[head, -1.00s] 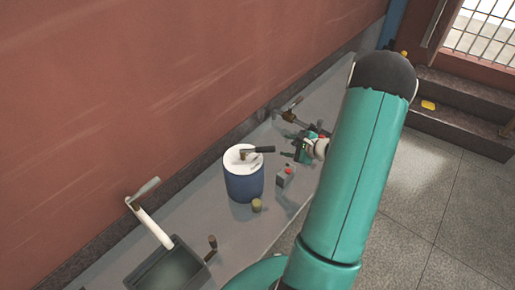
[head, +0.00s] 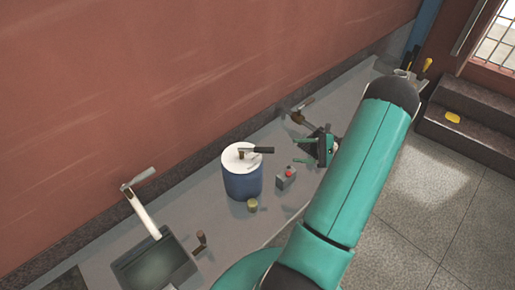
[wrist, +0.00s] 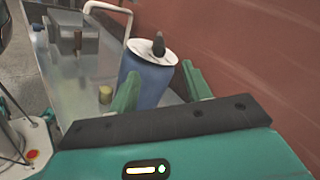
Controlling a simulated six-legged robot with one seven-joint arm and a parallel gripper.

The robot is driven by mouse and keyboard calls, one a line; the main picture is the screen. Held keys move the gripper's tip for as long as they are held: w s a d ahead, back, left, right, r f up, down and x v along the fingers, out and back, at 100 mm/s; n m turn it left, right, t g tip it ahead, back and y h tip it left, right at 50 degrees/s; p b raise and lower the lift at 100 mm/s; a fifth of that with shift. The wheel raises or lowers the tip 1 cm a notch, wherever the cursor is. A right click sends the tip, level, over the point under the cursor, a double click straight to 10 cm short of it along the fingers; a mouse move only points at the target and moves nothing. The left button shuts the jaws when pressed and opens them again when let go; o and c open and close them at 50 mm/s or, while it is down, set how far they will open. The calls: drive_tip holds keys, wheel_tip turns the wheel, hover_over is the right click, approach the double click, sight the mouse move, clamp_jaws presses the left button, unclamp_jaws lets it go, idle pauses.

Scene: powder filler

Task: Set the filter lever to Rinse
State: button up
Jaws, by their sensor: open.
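The filter (head: 243,184) is a blue drum with a white lid, standing on the counter. Its lever (head: 258,150) has a black handle on the lid, and the handle points right toward my gripper. In the wrist view the drum (wrist: 150,80) stands beyond my fingers, and the lever (wrist: 158,45) shows end-on as a dark knob above the lid. My gripper (head: 302,151) is open and empty, right of the drum, with its green fingers pointing at it. A gap shows between fingers and lever. In the wrist view the gripper (wrist: 160,78) spans the drum. I cannot read any lid markings.
A sink (head: 155,263) with a tap (head: 142,208) is at the left. A wall valve (head: 298,115) lies behind my gripper. The red wall (head: 180,80) bounds the counter.

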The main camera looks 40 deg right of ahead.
sight(261, 150)
drive_tip(key=x, duration=1.3)
drive_tip(key=shift+w+a, duration=0.2)
drive_tip(key=shift+a, duration=0.05)
clamp_jaws()
